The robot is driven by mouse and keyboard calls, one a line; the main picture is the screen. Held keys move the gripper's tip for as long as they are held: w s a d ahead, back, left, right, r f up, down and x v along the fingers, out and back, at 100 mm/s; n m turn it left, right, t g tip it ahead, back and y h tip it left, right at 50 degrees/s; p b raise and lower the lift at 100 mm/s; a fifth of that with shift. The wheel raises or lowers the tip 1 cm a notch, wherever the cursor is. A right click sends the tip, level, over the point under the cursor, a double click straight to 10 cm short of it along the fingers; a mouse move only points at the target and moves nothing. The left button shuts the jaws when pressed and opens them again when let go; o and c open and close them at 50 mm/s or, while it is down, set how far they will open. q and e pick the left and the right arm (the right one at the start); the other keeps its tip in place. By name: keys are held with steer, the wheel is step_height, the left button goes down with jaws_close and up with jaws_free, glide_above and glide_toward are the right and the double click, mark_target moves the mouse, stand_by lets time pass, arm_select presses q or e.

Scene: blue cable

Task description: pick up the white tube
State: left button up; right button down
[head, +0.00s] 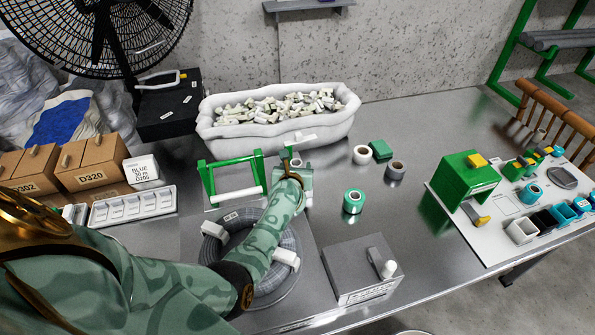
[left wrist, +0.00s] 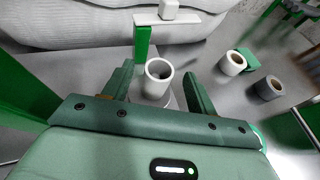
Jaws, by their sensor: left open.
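A white tube (left wrist: 158,74) stands upright in the left wrist view, its open round top facing the camera. My left gripper (left wrist: 162,92) is open, with one green finger on each side of the tube. Whether either finger touches it I cannot tell. In the head view my left gripper (head: 294,168) reaches down just right of the green frame, in front of the white bin. There the tube is mostly hidden by the gripper and hard to make out. My right gripper is not in view.
A green post (left wrist: 142,42) with a white bar stands close behind the tube. The white bin (head: 225,138) of small pieces is behind. The green frame (head: 207,180), grey cable coil (head: 290,240) and grey box (head: 350,262) are nearby. Tape rolls (head: 362,155) stand to the right.

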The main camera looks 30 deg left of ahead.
arm_select(q)
steer(key=shift+w+a+f+b, duration=0.45)
steer(key=shift+w+f, duration=0.15)
steer(key=shift+w, duration=0.05)
steer(key=shift+w+a+f, duration=0.1)
steer(key=shift+w+a, duration=0.05)
steer(key=shift+w, duration=0.4)
steer(key=shift+s+r, duration=0.1)
steer(key=shift+r, duration=0.15)
steer(key=c, duration=1)
steer(key=shift+c, duration=0.2)
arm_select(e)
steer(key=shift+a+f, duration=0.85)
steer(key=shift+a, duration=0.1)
